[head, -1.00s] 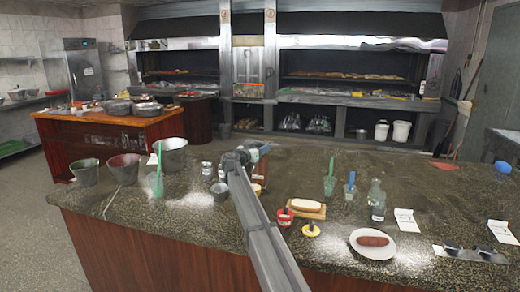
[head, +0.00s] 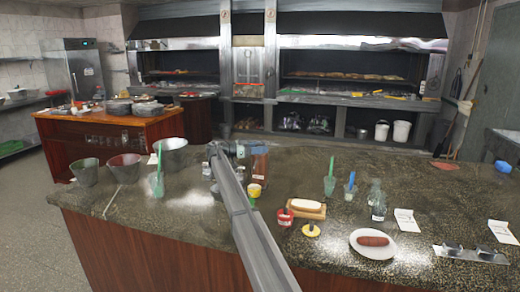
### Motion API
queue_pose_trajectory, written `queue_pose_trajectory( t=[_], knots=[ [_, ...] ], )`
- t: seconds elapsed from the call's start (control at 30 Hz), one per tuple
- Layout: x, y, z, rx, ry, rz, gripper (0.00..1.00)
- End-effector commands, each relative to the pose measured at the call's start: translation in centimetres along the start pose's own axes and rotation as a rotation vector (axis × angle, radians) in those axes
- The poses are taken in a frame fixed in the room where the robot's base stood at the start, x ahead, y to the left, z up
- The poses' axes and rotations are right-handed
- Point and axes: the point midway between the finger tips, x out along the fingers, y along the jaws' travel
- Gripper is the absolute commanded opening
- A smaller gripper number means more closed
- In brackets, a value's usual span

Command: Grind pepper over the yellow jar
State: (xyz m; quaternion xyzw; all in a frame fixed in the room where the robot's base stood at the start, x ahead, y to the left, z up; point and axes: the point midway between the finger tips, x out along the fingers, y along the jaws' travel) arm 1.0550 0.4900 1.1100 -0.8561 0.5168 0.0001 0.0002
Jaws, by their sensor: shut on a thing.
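A small yellow jar (head: 254,190) with a pale label stands on the speckled counter, just right of my arm. A yellow round piece with a dark top (head: 311,231) lies nearer the front edge. My gripper (head: 218,158) is above the counter, to the left of and beyond the yellow jar, and not over it. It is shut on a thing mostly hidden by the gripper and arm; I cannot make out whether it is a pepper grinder. Small labelled jars (head: 207,170) stand beside and below the gripper, partly covered.
A brown container (head: 259,166) stands behind the yellow jar. A red jar (head: 284,217), a bun on a board (head: 322,214), a plate with a sausage (head: 360,249), and a bottle (head: 379,207) stand to the right. Metal buckets (head: 172,154) stand at the left.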

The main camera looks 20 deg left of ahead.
Motion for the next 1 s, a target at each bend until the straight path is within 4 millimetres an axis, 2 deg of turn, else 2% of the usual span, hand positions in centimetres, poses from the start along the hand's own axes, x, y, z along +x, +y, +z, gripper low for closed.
queue_pose_trajectory(
  t=[0.63,0.67,0.87,1.0],
  knots=[
    [0.04,-0.03,-0.08,0.0,0.001,0.049,0.17],
    [0.04,-0.03,-0.09,0.0,0.001,0.048,0.49],
    [0.04,-0.02,-0.05,0.0,0.001,0.048,0.68],
    [0.03,-0.01,-0.02,0.0,0.001,0.048,0.68]
  ],
)
